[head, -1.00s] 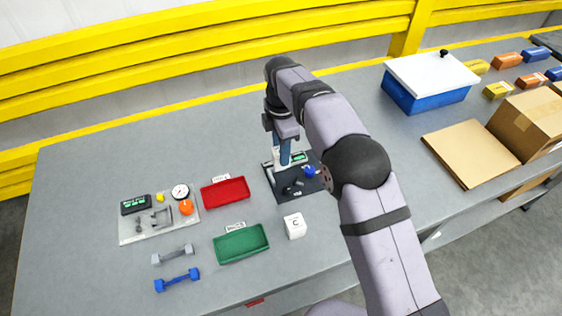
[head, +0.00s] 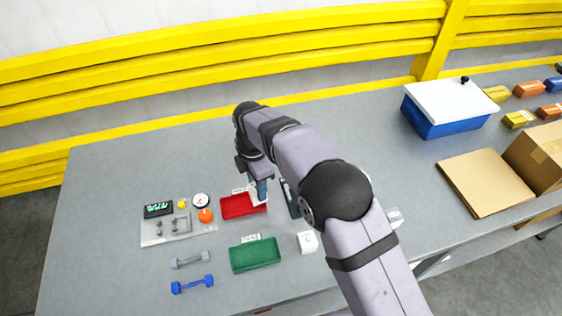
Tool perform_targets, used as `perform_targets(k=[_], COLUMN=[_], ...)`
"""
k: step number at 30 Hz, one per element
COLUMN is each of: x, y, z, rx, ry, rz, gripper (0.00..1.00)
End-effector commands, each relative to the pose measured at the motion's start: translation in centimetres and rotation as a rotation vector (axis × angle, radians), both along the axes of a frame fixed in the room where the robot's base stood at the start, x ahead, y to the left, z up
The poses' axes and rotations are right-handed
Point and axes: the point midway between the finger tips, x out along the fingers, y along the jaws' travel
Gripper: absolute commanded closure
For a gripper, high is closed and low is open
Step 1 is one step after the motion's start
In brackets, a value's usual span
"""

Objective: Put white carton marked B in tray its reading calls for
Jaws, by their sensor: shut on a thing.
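My gripper (head: 262,190) points down at the right part of the red tray (head: 236,207). It is shut on a white carton (head: 269,193), partly hidden by the fingers. Its letter is not legible, and I cannot tell if it touches the tray floor. The green tray (head: 255,255) stands in front of the red one and looks empty. Each tray has a small label behind it, too small to read. The dark measuring device (head: 290,202) right of the red tray is mostly hidden behind my arm, and its reading does not show.
A white carton marked C (head: 307,242) stands right of the green tray. A grey panel with gauge and knobs (head: 178,227) and two dumbbells (head: 192,285) lie left. A blue box with white lid (head: 450,107) and cardboard (head: 487,182) are at right.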

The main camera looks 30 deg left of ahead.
Motion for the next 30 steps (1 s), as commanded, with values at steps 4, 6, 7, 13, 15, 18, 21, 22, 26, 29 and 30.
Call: perform_targets(k=[4, 6, 7, 13, 15, 18, 21, 22, 26, 29, 30], x=[-2.4, -2.6, -2.7, -2.5, -2.3, -2.0, -1.7, -1.6, -1.4, -1.3, -1.3], y=[1.8, 2.2, 2.3, 3.3, 3.6, 4.2, 4.6, 4.7, 5.1, 5.3, 5.3], z=[-1.1, -1.5, -1.6, -2.3, -2.2, -1.9, -1.7, -1.7, -1.5, -1.5, -1.5], rx=[-0.002, -0.001, 0.0, 0.001, 0.001, 0.002, 0.002, 0.002, 0.001, -0.001, 0.001], ry=[0.001, 0.0, 0.0, -0.001, -0.001, 0.0, 0.0, 0.0, 0.001, 0.0, 0.001], rz=[-0.06, -0.131, -0.165, -0.444, -0.564, -0.742, -0.92, -0.974, -1.203, -1.368, -1.428], gripper=[0.86, 0.86, 0.86, 0.86, 0.86, 0.86, 0.86, 0.86, 0.86, 0.86, 0.86])
